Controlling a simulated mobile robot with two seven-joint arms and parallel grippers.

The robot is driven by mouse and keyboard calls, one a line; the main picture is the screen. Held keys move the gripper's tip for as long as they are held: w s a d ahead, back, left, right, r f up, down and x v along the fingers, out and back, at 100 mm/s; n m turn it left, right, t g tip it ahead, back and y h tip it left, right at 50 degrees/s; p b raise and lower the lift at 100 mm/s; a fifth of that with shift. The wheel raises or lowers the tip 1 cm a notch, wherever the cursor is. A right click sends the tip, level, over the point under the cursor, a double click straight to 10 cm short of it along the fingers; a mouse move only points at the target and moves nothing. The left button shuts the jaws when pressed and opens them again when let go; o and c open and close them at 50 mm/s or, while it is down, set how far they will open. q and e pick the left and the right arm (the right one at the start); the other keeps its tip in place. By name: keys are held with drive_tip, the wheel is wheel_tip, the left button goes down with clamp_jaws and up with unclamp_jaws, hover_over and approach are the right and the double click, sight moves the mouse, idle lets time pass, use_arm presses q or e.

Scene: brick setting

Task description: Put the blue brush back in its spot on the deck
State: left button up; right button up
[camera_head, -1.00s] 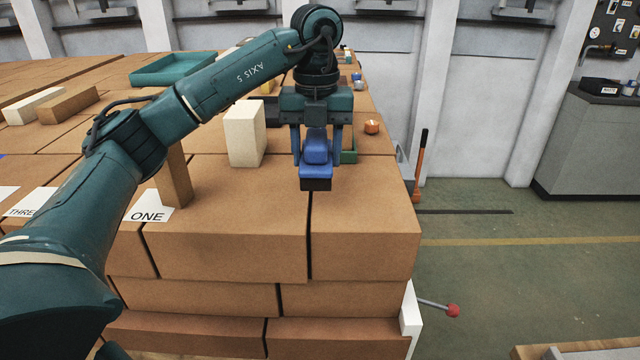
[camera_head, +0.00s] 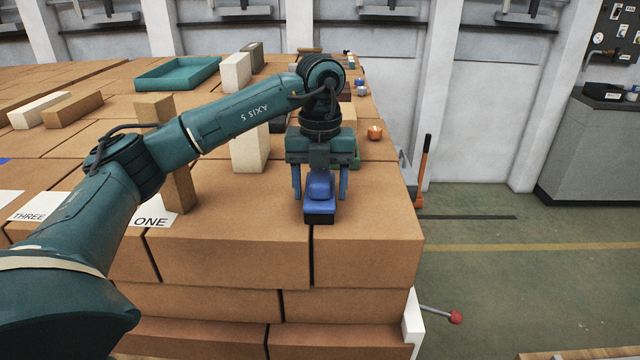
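My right gripper is not in view.
A cream brick (camera_head: 249,150) stands left of the gripper, and a brown brick (camera_head: 180,190) stands beside the card ONE (camera_head: 152,221). A teal tray (camera_head: 178,74) lies farther back. The deck drops off at front and right.

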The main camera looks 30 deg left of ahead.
use_arm(q)
drive_tip(key=shift+o, duration=0.8)
drive_tip(key=shift+r, duration=0.1)
